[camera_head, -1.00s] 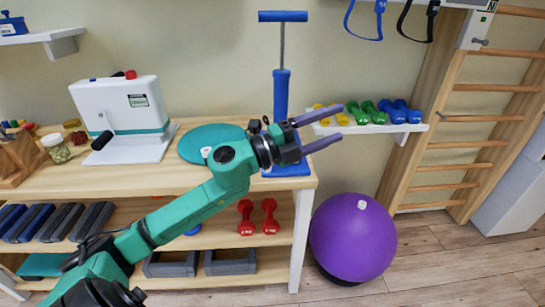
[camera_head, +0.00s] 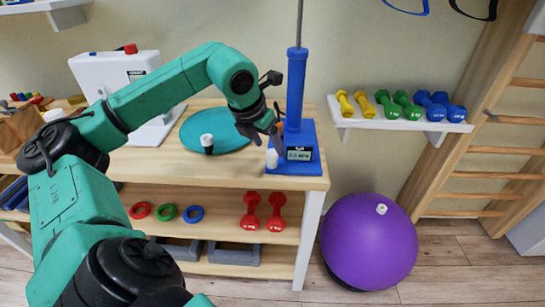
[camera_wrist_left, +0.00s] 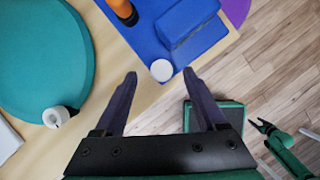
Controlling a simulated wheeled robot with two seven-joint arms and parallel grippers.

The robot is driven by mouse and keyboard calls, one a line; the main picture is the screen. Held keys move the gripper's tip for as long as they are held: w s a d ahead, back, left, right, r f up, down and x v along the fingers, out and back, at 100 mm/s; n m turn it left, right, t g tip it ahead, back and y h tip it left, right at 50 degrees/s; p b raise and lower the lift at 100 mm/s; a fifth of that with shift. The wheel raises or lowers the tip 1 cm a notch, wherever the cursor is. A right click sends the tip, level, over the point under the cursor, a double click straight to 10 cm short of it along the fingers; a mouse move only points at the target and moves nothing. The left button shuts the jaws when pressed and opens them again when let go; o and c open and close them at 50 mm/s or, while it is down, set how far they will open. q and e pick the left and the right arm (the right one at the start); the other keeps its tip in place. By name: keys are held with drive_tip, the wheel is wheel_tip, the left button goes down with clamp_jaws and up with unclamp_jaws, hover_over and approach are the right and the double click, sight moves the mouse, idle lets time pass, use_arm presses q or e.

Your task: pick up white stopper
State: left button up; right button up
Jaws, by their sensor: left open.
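A small white stopper (camera_head: 271,158) stands upright at the front left corner of the blue pump base (camera_head: 303,168), near the table's front edge. In the left wrist view the stopper (camera_wrist_left: 161,70) is a round white top, ahead of the fingertips and between their lines. My left gripper (camera_head: 263,137) points down just above it, open and empty, with its fingers apart in the wrist view (camera_wrist_left: 160,78). My right gripper (camera_wrist_left: 260,127) shows small at the right of the wrist view; its jaws are too small to judge.
Another white plug (camera_head: 381,209) sits on the purple ball (camera_head: 366,243). The blue pump (camera_head: 296,90) rises beside my left gripper. Dumbbells (camera_head: 403,104) fill the wall shelf.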

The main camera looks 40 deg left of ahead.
sight(272, 152)
use_arm(q)
drive_tip(key=x, duration=0.4)
drive_tip(key=shift+f, duration=0.25)
drive_tip(key=shift+r, duration=0.1)
clamp_jaws()
drive_tip(key=shift+d, duration=0.1)
